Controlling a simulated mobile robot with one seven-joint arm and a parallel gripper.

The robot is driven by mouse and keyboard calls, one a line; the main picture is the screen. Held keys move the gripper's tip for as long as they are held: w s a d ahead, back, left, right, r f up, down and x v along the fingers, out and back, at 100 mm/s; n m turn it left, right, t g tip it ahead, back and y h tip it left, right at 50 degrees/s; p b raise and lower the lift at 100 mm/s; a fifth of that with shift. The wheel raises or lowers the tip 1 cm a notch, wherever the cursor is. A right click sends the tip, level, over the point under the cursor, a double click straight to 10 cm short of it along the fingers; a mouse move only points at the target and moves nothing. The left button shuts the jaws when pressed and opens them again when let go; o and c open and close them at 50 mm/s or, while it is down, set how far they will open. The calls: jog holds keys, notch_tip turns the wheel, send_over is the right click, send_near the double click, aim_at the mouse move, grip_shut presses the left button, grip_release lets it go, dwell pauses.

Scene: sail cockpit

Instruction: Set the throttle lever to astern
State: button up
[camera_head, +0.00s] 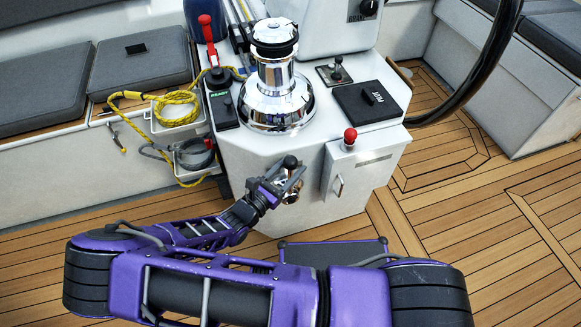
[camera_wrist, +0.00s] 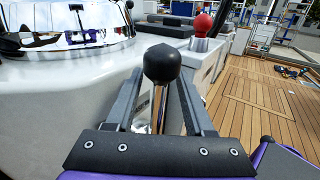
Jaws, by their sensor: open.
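The throttle lever has a black ball knob (camera_head: 290,162) on a chrome shaft, on the front face of the white console. My gripper (camera_head: 289,176) is at the lever, with its jaws open. In the wrist view the black knob (camera_wrist: 162,63) and the chrome shaft (camera_wrist: 159,108) stand between the two grey fingers, with a gap visible on each side of the shaft. The shaft looks nearly upright there. The lever's chrome base (camera_head: 291,196) is partly hidden behind my gripper in the head view.
A red-knobbed lever (camera_head: 350,135) on a white box (camera_head: 353,168) stands right of the throttle. A chrome winch (camera_head: 275,95), a small black lever (camera_head: 338,66) and a black hatch (camera_head: 367,103) are on the console top. Yellow rope (camera_head: 175,97) hangs at left.

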grip_shut()
jog(key=shift+w+r, duration=0.1)
jog(key=shift+r, duration=0.15)
dwell(1.2)
